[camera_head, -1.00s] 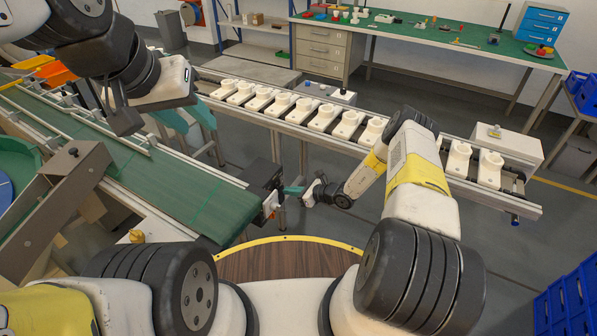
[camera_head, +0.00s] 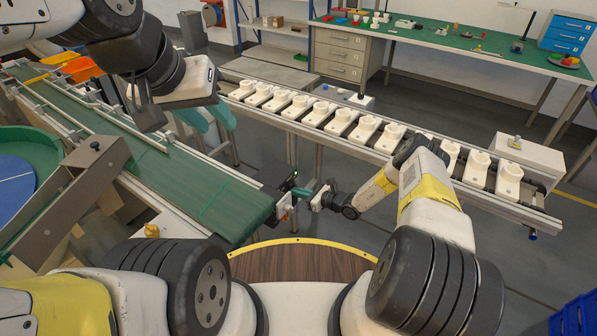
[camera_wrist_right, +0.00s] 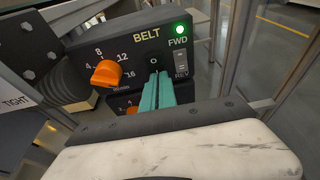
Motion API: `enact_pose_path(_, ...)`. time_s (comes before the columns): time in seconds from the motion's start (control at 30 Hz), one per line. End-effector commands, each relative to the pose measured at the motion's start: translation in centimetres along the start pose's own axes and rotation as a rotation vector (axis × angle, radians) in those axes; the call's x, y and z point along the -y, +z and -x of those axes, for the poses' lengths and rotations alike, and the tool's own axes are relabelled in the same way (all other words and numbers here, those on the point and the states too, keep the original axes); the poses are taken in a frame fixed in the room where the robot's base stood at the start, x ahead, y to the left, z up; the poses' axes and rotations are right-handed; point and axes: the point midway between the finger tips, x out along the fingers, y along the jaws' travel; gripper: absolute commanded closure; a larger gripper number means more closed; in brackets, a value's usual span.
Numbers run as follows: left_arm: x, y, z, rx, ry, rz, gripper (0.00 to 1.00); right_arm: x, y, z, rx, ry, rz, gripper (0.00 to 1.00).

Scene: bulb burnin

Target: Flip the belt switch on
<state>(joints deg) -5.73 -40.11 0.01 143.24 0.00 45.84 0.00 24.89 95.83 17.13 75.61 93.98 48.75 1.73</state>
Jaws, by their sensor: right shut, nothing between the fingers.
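The black belt control box (camera_wrist_right: 130,55) fills the upper part of the right wrist view, marked BELT. A green lamp (camera_wrist_right: 179,29) on it is lit, above a small FWD/REV rocker (camera_wrist_right: 181,62). An O mark shows just above my right gripper's tips; any switch lever there is hidden by the fingers. My right gripper (camera_wrist_right: 156,78) is shut and empty, its teal fingertips against or very near the panel. In the head view, the box (camera_head: 286,203) sits at the belt's near end with my right gripper (camera_head: 313,194) beside it. My left gripper (camera_head: 206,116) hangs above the conveyor's far side; its opening is unclear.
An orange dial (camera_wrist_right: 106,73) sits left of my fingers, with another orange knob (camera_wrist_right: 131,111) below. The green belt (camera_head: 190,185) has no items on its near stretch. A second conveyor (camera_head: 450,165) carries several white sockets. A green-topped bench (camera_head: 450,40) stands behind.

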Motion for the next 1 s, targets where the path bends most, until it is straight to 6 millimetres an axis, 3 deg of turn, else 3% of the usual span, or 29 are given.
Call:
enact_pose_path(0.3, 0.0, 0.0, 0.0, 0.0, 0.0, 0.0, 0.64, -0.5, 0.5, -0.8, 0.005, 0.009, 0.0, 1.0)
enact_pose_path(0.53, 0.0, 0.0, 0.0, 0.0, 0.0, 0.0, 0.64, -0.2, -0.1, 0.1, 0.004, 0.008, -0.001, 1.0)
enact_pose_path(0.7, 0.0, 0.0, 0.0, 0.0, 0.0, 0.0, 0.64, 0.6, -1.3, 2.6, 0.0, 0.006, 0.002, 1.0)
enact_pose_path(1.0, 0.0, 0.0, 0.0, 0.0, 0.0, 0.0, 0.64, 0.8, -2.1, 9.6, -0.002, 0.004, 0.002, 1.0)
